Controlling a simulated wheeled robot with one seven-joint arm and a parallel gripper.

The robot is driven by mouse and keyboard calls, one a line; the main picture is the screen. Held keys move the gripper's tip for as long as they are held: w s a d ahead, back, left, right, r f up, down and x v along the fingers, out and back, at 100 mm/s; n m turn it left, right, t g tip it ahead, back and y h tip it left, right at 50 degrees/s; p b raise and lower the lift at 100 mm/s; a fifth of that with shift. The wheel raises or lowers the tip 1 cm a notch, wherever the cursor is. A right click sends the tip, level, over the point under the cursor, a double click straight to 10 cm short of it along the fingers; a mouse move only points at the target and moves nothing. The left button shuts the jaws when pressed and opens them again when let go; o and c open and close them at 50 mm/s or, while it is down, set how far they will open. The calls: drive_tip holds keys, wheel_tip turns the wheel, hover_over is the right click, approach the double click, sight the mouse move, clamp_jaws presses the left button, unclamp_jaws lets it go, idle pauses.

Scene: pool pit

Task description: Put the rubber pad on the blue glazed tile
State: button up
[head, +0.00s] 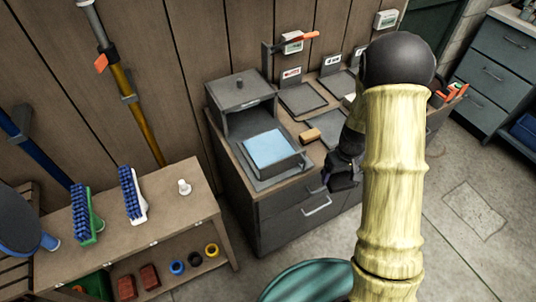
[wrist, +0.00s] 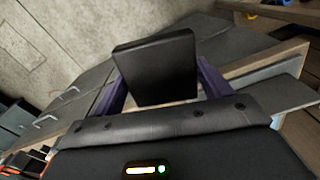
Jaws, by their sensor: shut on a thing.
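The blue glazed tile (head: 270,149) lies on a dark grey block on the counter, in front of a grey box. My gripper (head: 342,172) is to the right of the tile, near the front edge of the counter. In the wrist view, my gripper (wrist: 160,85) is shut on a flat black rubber pad (wrist: 155,65), held between its two purple fingers. The pad stands out beyond the fingertips. In the head view the pad is hard to tell from the dark gripper. My arm hides part of the counter.
The grey box with a knobbed lid (head: 240,90) stands behind the tile. A small tan block (head: 310,135) lies right of it. Dark flat plates (head: 302,98) lie further back. A lower bench (head: 150,215) with brushes stands at the left.

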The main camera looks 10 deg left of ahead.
drive_tip(key=f+m, duration=0.1)
drive_tip(key=f, duration=0.2)
drive_tip(key=f+m, duration=0.2)
drive_tip(key=f, duration=0.1)
drive_tip(key=s+f+m, duration=0.1)
drive_tip(key=f, duration=0.2)
drive_tip(key=shift+d+f+m, duration=0.1)
drive_tip(key=shift+d+m, duration=0.2)
